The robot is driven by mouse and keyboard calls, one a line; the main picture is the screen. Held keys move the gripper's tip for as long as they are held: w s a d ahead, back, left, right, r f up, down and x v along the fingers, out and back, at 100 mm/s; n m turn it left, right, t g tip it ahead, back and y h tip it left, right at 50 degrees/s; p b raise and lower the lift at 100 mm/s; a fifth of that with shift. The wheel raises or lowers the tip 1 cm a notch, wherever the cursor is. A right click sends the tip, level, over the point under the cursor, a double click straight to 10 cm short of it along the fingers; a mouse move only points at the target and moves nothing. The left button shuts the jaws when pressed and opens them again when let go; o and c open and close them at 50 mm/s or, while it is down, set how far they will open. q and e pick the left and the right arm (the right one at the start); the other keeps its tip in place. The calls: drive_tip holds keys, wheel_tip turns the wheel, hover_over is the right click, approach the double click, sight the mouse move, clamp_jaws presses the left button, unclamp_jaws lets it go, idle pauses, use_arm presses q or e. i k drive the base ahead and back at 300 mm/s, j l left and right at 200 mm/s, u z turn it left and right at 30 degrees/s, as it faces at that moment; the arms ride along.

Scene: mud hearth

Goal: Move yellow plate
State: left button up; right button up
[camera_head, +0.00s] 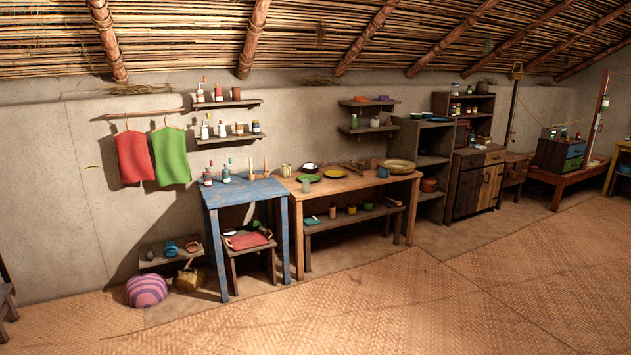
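On the long wooden table (355,183) against the wall lie two small flat plates. A yellow-looking plate (335,173) lies left of the middle of the tabletop, and a green plate (308,178) lies to its left, nearer the front edge. A wide tan-yellow dish (399,164) sits at the table's right end; I cannot tell whether it is a plate or a shallow bowl. All of them are far off and small. Neither of my grippers is in view.
A blue table (245,191) with bottles adjoins the wooden table on its left. Dark shelves (431,160) and a cabinet (476,185) stand to its right. A striped purple ball (147,290) lies on the floor at left. The woven mat floor (400,300) in front is clear.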

sight(334, 174)
drive_tip(key=i+z, duration=0.15)
drive_tip(key=i, duration=0.5)
drive_tip(key=i+z, duration=0.1)
drive_tip(key=i, duration=0.55)
drive_tip(key=i+z, duration=0.15)
drive_tip(key=i, duration=0.45)
drive_tip(key=i+j+z, duration=0.15)
drive_tip(key=i, duration=0.5)
drive_tip(key=i+u, duration=0.1)
drive_tip(key=i, duration=1.3)
drive_tip(key=i+l, duration=0.2)
drive_tip(key=i, duration=1.2)
drive_tip(key=i+u, duration=0.45)
drive_tip(key=i+l+u, duration=0.1)
drive_tip(key=i+u, duration=0.15)
drive_tip(key=u, duration=0.2)
drive_tip(key=i+l+u, duration=0.2)
drive_tip(key=u, duration=0.25)
drive_tip(key=i+l+u, duration=1)
drive_tip(key=l+u, duration=0.3)
drive_tip(key=j, duration=0.1)
